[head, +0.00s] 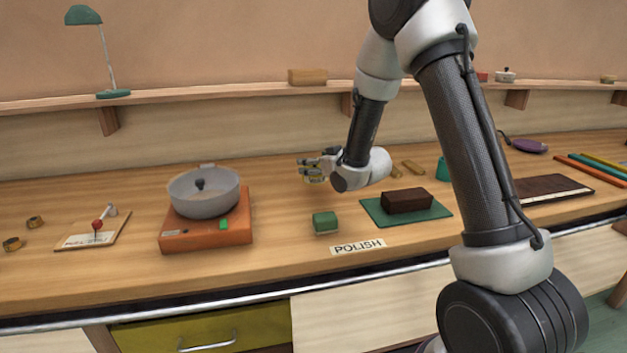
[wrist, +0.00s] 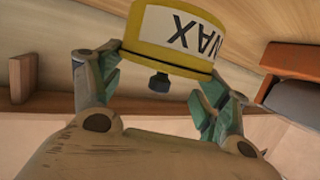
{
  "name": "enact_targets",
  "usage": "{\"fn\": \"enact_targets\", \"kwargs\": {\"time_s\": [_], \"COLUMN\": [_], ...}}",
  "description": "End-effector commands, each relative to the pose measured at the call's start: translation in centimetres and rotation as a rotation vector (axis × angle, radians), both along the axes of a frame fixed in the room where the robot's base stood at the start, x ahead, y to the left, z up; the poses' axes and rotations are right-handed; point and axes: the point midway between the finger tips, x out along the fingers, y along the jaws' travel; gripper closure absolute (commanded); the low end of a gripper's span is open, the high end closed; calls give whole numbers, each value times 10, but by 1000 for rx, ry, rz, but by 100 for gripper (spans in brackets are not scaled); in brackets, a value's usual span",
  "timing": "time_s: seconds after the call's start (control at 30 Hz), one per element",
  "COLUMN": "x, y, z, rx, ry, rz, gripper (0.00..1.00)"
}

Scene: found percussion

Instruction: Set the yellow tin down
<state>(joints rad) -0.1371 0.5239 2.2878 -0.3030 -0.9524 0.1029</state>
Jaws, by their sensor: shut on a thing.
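The yellow tin (wrist: 150,52) has a white band with black letters that appear upside down in the wrist view, and a small dark knob. My gripper (wrist: 160,84) is shut on it, with a green-padded finger at each side. In the head view my gripper (head: 313,168) is over the back middle of the wooden bench (head: 275,205), and only a little yellow shows between the fingers. I cannot tell whether the tin touches the bench.
A POLISH label (head: 358,246) lies near the front edge, with a green block (head: 325,222) behind it. A brown block (head: 408,202) sits on a green mat (head: 375,213) to the right. A grey pan (head: 205,200) stands on an orange base (head: 190,237) to the left.

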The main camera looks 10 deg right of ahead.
Motion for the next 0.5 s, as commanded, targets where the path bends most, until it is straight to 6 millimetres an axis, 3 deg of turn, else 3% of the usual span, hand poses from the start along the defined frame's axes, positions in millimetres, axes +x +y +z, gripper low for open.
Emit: {"fn": "enact_targets", "kwargs": {"time_s": [0.17,0.4,0.5], "x": [1,0,1], "y": [0,0,0], "z": [-13,-47,-48], "rx": [0,1,1], "ry": [-2,-1,-4], "rz": [0,1,0], "gripper": [67,67,67]}}
